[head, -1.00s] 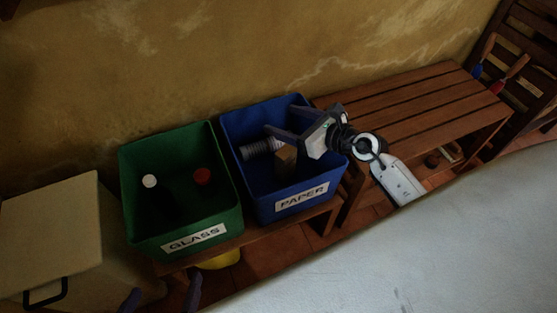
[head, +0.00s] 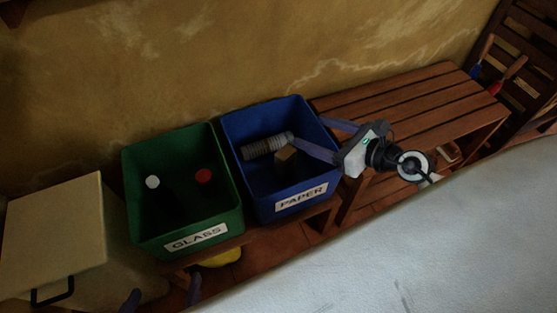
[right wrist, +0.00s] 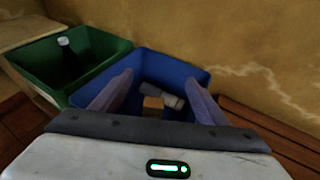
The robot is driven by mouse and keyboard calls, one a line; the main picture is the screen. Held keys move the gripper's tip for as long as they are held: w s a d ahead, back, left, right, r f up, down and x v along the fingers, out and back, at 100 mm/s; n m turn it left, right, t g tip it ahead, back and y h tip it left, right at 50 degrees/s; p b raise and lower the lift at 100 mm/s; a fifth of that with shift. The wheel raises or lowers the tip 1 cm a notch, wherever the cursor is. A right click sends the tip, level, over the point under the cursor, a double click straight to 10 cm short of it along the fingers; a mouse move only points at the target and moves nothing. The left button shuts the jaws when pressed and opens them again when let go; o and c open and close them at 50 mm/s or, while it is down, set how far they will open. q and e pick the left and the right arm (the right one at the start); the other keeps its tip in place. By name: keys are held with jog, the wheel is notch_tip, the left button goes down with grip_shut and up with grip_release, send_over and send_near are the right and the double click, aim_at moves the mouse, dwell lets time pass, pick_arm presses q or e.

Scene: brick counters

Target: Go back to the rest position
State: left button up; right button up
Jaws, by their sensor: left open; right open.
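My right gripper (head: 310,131) is open and empty. It is over the right edge of the blue bin (head: 316,206) labelled PAPER, one finger reaching above the bin. In the right wrist view its two spread fingers (right wrist: 158,80) frame the bin's inside. In the bin lie a grey ribbed cylinder (head: 266,146) and a small brown block (head: 286,157), both apart from the fingers. My left gripper (head: 162,298) shows only as two spread fingertips at the bottom edge, below the green bin (head: 165,247) labelled GLASS; the rest is out of frame.
The green bin holds items with a white cap (head: 152,182) and a red cap (head: 203,175). A beige box (head: 55,225) stands left. A slatted wooden bench (head: 420,110) lies right, with a wooden chair (head: 525,50) beyond. A pale surface (head: 400,260) fills the lower right.

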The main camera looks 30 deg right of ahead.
pick_arm(q)
jog(key=shift+w, duration=0.15)
pick_arm(e)
jog(key=shift+a, duration=0.1)
jog(key=s+a+r+m+t, duration=0.2)
jog(key=a+r+m+t, duration=0.15)
jog(key=m, duration=0.55)
jog(key=s+a+f+m+g+h, duration=0.1)
jog(key=s+a+f+m+g, duration=0.45)
jog(key=m, duration=0.95)
jog(key=s+a+f+m+g+h, duration=0.1)
jog(key=s+a+f+m+g, duration=0.1)
jog(key=s+a+f+m, duration=0.9)
pick_arm(q)
notch_tip(320, 180, up, 9)
jog(key=a+p, duration=0.1)
jog(key=p, duration=1.4)
jog(key=shift+s+a+m+g+y, duration=0.2)
jog(key=shift+s+m+g+y, duration=0.1)
jog(key=shift+g+y, duration=0.1)
pick_arm(e)
jog(key=w+d+r+m, duration=0.1)
jog(key=d+r, duration=0.1)
jog(key=r, duration=0.4)
jog(key=w+d+r+m, duration=0.1)
jog(key=d+r+m, duration=0.1)
jog(key=r, duration=0.4)
jog(key=shift+d+r, duration=0.4)
jog(key=shift+d, duration=0.3)
